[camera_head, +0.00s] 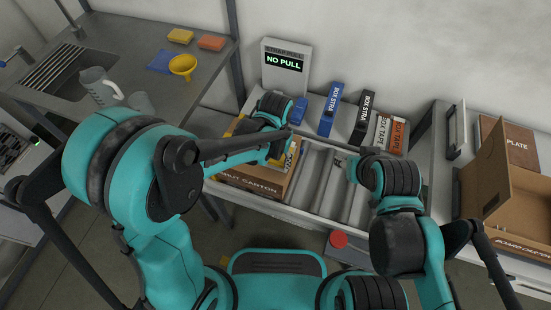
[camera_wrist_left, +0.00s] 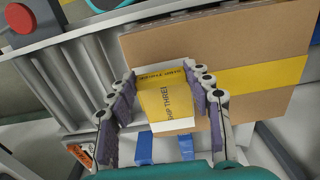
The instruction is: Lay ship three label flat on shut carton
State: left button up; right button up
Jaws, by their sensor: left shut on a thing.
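The ship three label (camera_wrist_left: 165,98) is a yellow piece with dark lettering and white edges. My left gripper (camera_wrist_left: 160,78) is shut on it, with a purple-padded finger at each side. The shut carton (camera_wrist_left: 225,55) is brown with a yellow tape band and lies beyond and partly behind the label. I cannot tell whether the label touches it. In the head view the carton (camera_head: 262,188) sits on the rollers, partly covered by my left arm, and the left fingers are mostly hidden.
Grey rollers (camera_head: 345,190) lie bare right of the carton. Behind stand a NO PULL sign (camera_head: 285,65) and tape boxes (camera_head: 390,132). An open board carton (camera_head: 500,200) is at the right. A red button (camera_head: 338,239) is at the front. A sink counter (camera_head: 130,65) is at the left.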

pick_arm(q)
jog(key=shift+f+b, duration=0.3)
jog(key=shift+f, duration=0.4)
jog(key=shift+f+b, duration=0.3)
jog(key=o, duration=0.8)
jog(key=shift+c, duration=0.2)
jog(key=shift+r, duration=0.1)
notch_tip(320, 180, up, 12)
notch_tip(320, 180, up, 12)
dwell(0.3)
